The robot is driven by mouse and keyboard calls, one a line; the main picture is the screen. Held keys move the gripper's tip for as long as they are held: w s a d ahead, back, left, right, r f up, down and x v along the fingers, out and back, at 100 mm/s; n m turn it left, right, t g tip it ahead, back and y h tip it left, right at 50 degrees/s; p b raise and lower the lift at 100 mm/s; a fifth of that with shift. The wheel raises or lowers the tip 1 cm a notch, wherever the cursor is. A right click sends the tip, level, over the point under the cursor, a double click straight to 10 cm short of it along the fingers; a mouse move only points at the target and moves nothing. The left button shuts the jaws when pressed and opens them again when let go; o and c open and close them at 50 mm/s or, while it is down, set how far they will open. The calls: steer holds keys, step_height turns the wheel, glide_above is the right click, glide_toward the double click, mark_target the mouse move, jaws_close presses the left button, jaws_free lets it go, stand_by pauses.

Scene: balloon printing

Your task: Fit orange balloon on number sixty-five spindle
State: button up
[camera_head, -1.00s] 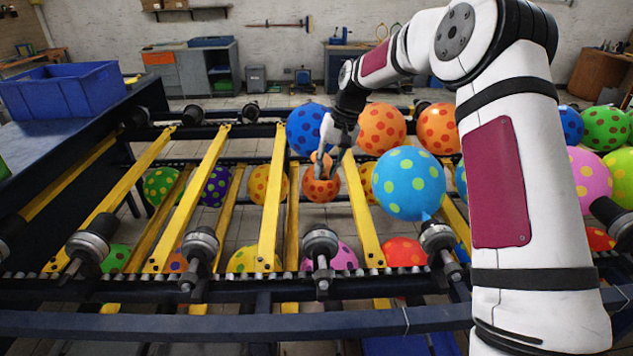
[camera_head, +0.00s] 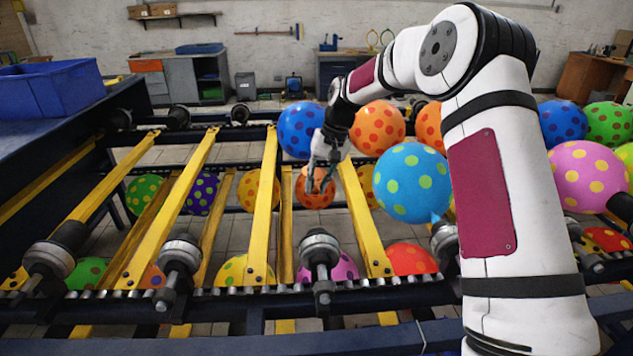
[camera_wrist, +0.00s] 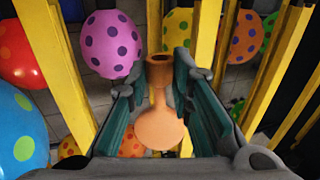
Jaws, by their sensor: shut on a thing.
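The orange balloon (camera_wrist: 160,125) is limp and plain. In the wrist view it lies between my gripper's two fingers, its round body toward the gripper and its open neck pointing away. My gripper (camera_head: 320,172) is shut on it, above the gap between two yellow bars; the balloon is hard to make out against a spotted orange ball in the head view. Spindles with dark collars and metal tips line the near rail, one in front of my gripper (camera_head: 320,250) and others to its left (camera_head: 180,256). No number is readable, so I cannot tell which is sixty-five.
Inflated spotted balloons sit around the rack, including a light blue one (camera_head: 412,183) right of my gripper and a dark blue one (camera_head: 298,130) beside my wrist. Yellow bars (camera_head: 265,205) slope between the rails. A blue bin (camera_head: 50,92) stands at the left.

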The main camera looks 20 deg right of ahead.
steer(key=s+f+p, duration=0.2)
steer(key=s+f, duration=0.1)
steer(key=f, duration=0.6)
steer(key=shift+s+a, duration=0.4)
stand_by(0.5)
steer(key=shift+s+a+p, duration=0.1)
steer(key=shift+s+p, duration=0.4)
steer(key=shift+s, duration=0.15)
stand_by(1.4)
steer(key=o, duration=0.8)
